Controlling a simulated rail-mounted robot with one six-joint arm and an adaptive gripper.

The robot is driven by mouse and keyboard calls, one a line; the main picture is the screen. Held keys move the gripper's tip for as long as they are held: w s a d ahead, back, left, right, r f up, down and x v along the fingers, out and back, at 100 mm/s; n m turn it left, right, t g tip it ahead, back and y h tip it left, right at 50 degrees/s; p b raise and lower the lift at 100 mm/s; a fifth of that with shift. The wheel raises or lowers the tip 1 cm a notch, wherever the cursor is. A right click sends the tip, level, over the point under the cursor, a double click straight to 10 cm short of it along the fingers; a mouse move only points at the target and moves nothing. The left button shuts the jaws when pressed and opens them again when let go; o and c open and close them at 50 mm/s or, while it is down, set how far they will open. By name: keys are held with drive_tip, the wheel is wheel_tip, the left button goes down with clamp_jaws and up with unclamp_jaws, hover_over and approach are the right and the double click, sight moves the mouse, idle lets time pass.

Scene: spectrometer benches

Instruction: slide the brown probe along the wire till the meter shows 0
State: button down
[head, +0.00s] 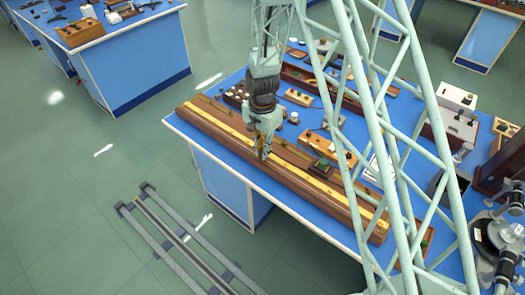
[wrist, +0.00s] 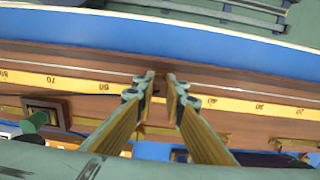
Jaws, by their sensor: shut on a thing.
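The long wooden wire board (head: 205,118) lies along the near edge of the blue bench, with a yellow scale strip running its length. It also crosses the wrist view (wrist: 215,83). My gripper (head: 263,155) is low over the middle of the board. In the wrist view its fingertips (wrist: 161,82) are close together near the middle of the scale, shut on the brown probe, which is mostly hidden between them and blends with the wood.
Several wooden instrument blocks, such as one with white parts (head: 298,97), stand behind the board. White and grey boxes (head: 458,98) and a metal optical instrument (head: 497,240) are at the right. Floor rails (head: 180,240) lie in front of the bench.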

sight(253, 153)
drive_tip(key=shift+f, duration=0.25)
drive_tip(key=shift+w+a, duration=0.8)
drive_tip(key=shift+a, duration=0.2)
drive_tip(key=shift+w+a, duration=0.8)
drive_tip(key=shift+a, duration=0.15)
idle(0.4)
drive_tip(key=shift+s+d+f+b, duration=0.15)
drive_tip(key=shift+s+f+b, duration=0.25)
drive_tip(key=shift+b, duration=0.15)
idle(4.1)
drive_tip(key=c, duration=2.6)
unclamp_jaws()
drive_tip(key=shift+w, duration=0.15)
drive_tip(key=shift+r, duration=0.1)
drive_tip(key=shift+w+r, duration=0.1)
drive_tip(key=shift+w, duration=0.1)
